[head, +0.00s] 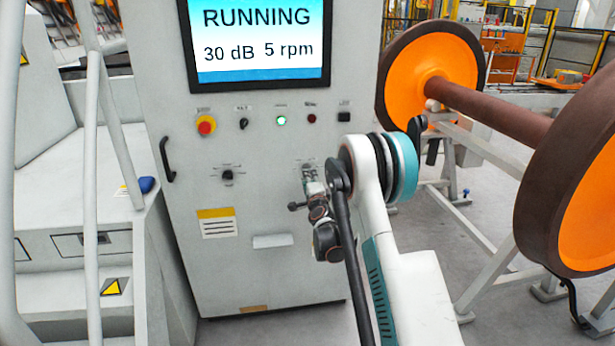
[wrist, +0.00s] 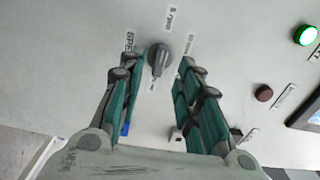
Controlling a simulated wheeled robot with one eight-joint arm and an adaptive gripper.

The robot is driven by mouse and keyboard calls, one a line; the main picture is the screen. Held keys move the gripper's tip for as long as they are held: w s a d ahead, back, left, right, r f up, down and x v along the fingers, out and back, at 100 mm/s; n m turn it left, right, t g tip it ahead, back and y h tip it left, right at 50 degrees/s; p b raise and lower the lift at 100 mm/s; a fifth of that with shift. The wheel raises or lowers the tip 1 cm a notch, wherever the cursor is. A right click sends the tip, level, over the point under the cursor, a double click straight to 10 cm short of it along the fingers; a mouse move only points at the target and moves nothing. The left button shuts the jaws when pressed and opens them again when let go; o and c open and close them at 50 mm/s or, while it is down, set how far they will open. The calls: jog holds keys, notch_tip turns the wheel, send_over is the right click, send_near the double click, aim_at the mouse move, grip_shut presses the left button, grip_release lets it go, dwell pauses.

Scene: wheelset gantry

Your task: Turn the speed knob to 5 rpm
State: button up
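The grey speed knob (wrist: 158,60) is on the cabinet panel in the wrist view, with a "SPEED" label on its left. Its bar lies roughly in line with the "5 rpm" label (wrist: 171,18). My gripper (wrist: 160,66) is open, with one green-padded finger on each side of the knob and a visible gap to both. In the head view my gripper (head: 312,182) is at the panel and mostly covers this knob. The display screen (head: 258,45) reads "RUNNING", "30 dB" and "5 rpm".
Another black knob (head: 227,175) is left of my gripper. Above are a red emergency button (head: 206,125), a lit green lamp (head: 281,121) and a dark red lamp (head: 311,118). A black handle (head: 167,160) is at the cabinet's left edge. An orange wheelset (head: 497,108) stands right.

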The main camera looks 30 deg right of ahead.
jog(key=v, duration=0.7)
jog(key=shift+s, duration=0.35)
jog(key=shift+a, duration=0.1)
jog(key=s+a+r+n+g+y, duration=0.1)
jog(key=s+a+r+n+y, duration=0.25)
jog(key=a+r+n, duration=0.45)
jog(key=s+a+r+n+g+y, duration=0.3)
jog(key=s+a+r+n, duration=0.1)
jog(key=s+a+r, duration=0.5)
jog(key=s+a+f+n+g, duration=0.2)
jog(key=s+n, duration=0.1)
jog(key=s, duration=0.8)
jog(key=s+a+f+n+g+h, duration=0.1)
jog(key=s+f+n+g, duration=0.1)
jog(key=s, duration=0.8)
jog(key=s+a+f+n+g, duration=0.2)
jog(key=s+n, duration=0.2)
jog(key=s, duration=0.7)
jog(key=shift+s+a+f, duration=0.15)
jog(key=shift+s+a, duration=0.15)
jog(key=shift+a, duration=0.1)
jog(key=shift+o, duration=0.5)
jog(key=shift+h, duration=0.25)
